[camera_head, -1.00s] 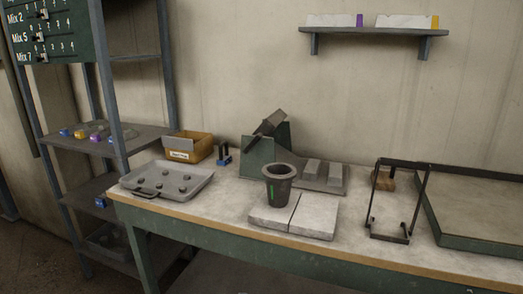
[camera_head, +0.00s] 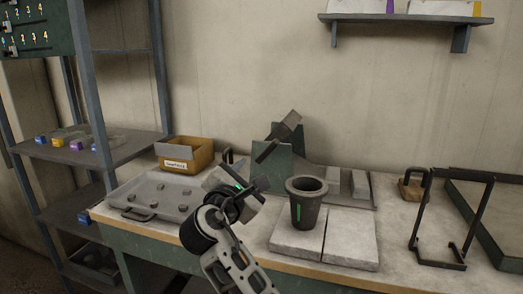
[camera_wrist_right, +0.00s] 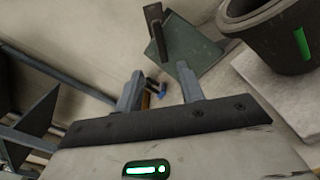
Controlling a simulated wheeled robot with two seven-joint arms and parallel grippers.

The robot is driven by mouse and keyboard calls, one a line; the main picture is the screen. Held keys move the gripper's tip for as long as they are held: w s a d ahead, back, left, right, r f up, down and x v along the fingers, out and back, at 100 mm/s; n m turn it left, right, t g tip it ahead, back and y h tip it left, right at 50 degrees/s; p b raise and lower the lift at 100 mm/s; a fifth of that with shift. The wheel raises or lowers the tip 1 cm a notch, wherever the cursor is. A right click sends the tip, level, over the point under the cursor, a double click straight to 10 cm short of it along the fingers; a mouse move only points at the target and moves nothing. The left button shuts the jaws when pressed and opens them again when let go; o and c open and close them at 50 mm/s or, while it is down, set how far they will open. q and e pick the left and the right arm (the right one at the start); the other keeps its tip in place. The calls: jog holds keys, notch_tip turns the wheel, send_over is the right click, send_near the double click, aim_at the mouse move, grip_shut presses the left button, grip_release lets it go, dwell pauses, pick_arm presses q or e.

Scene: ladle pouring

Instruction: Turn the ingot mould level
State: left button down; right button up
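The ingot mould (camera_head: 287,124) is a dark block with a bar-like handle, tilted on its green stand (camera_head: 290,153) at the back of the bench. Its upper end points right and its handle end slopes down to the left. In the right wrist view the dark bar (camera_wrist_right: 154,22) shows beside the green plate (camera_wrist_right: 186,48), beyond my fingers. My right gripper (camera_head: 245,172) is in front and left of the stand, apart from the mould. In the right wrist view its two fingers (camera_wrist_right: 160,84) are spread with nothing held between them. My left gripper is out of view.
A dark crucible (camera_head: 306,205) stands on pale slabs (camera_head: 345,243) right of my gripper. A grey tray (camera_head: 155,195) with several small lumps and a cardboard box (camera_head: 185,153) are left. A black frame (camera_head: 417,222) stands at right.

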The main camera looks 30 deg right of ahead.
aim_at(266, 154)
jog(key=x, duration=1.3)
jog(key=shift+w+d, duration=0.1)
jog(key=shift+d, duration=0.2)
grip_shut()
